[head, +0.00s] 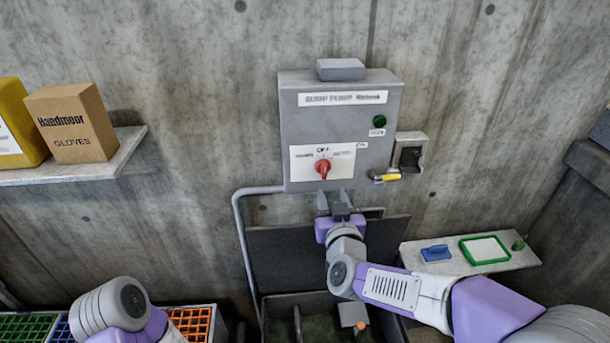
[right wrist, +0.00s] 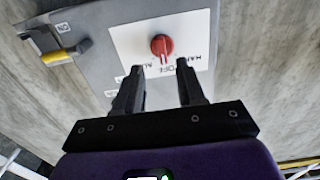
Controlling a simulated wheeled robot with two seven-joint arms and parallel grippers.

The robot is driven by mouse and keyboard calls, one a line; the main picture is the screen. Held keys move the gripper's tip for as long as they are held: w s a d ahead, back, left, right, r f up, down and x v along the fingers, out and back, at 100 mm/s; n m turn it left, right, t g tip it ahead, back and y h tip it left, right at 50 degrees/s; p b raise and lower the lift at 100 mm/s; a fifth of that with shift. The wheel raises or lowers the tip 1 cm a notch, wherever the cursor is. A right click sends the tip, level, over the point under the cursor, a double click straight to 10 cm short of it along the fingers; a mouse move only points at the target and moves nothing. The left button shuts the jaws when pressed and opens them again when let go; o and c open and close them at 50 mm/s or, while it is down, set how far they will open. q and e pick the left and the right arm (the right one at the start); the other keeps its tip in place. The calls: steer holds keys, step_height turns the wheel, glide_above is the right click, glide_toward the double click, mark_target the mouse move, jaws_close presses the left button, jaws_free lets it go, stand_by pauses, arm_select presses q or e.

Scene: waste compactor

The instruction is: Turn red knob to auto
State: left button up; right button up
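The red knob (head: 323,169) sits on a white label plate (head: 340,160) at the lower front of the grey control box (head: 300,120). Its pointer is at or near the OFF mark at top centre. In the right wrist view the knob (right wrist: 162,45) lies just beyond my fingertips, and the view is turned roughly upside down. My right gripper (head: 335,198) is below the knob in the head view, fingers pointing at the box. Its two fingers (right wrist: 157,68) are apart with nothing between them. My left gripper is out of view; only part of that arm shows at bottom left.
A yellow-handled switch (head: 385,178) projects at the box's lower right. A conduit (head: 240,230) runs down on the left. A shelf (head: 130,140) holds a gloves box (head: 72,123). A right-hand ledge (head: 415,255) holds a blue brush (head: 436,253) and green tray (head: 466,252).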

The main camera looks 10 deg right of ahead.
mark_target(325, 172)
steer(key=w, duration=0.5)
steer(key=w+r, duration=0.1)
steer(key=w, duration=0.1)
steer(key=shift+w+b, duration=0.15)
steer(key=shift+b, duration=0.2)
steer(key=shift+a, duration=0.1)
jaws_close()
